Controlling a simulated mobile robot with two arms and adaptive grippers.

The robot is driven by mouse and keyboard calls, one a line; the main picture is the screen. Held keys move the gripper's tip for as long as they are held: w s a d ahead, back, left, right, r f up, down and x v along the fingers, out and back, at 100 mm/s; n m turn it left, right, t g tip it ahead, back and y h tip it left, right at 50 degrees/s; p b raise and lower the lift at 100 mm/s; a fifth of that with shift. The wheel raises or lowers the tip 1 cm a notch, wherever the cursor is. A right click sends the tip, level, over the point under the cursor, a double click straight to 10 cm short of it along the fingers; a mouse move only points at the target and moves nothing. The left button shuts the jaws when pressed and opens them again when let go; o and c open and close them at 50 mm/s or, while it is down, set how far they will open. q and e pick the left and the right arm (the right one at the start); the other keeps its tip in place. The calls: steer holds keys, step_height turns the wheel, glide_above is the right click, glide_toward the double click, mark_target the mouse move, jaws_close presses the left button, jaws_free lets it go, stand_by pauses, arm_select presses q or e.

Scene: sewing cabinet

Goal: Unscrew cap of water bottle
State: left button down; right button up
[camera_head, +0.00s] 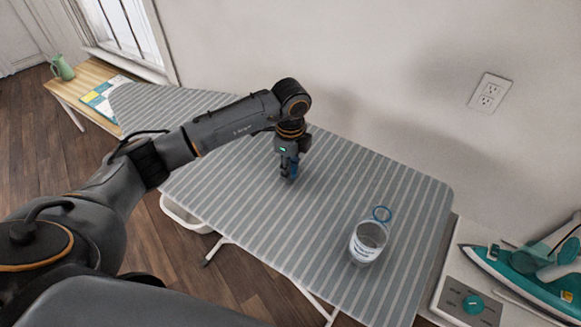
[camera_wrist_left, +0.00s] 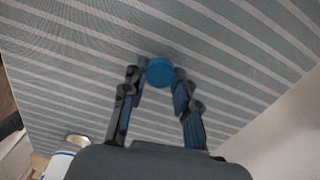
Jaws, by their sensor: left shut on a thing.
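A clear water bottle (camera_head: 366,246) stands on the striped ironing board towards its right end. My right gripper does not show.
The ironing board (camera_head: 400,185) has clear room around the gripper and the bottle. A teal iron (camera_head: 540,270) rests on its base at the lower right. A wooden table (camera_head: 85,72) with a green jug (camera_head: 62,68) stands at the far left. The wall borders the board's back.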

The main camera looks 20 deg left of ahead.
arm_select(q)
steer(key=shift+f, duration=0.7)
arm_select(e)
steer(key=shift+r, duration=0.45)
arm_select(q)
steer(key=shift+f, duration=0.1)
steer(key=shift+f, duration=0.15)
steer(key=c, duration=1)
jaws_free()
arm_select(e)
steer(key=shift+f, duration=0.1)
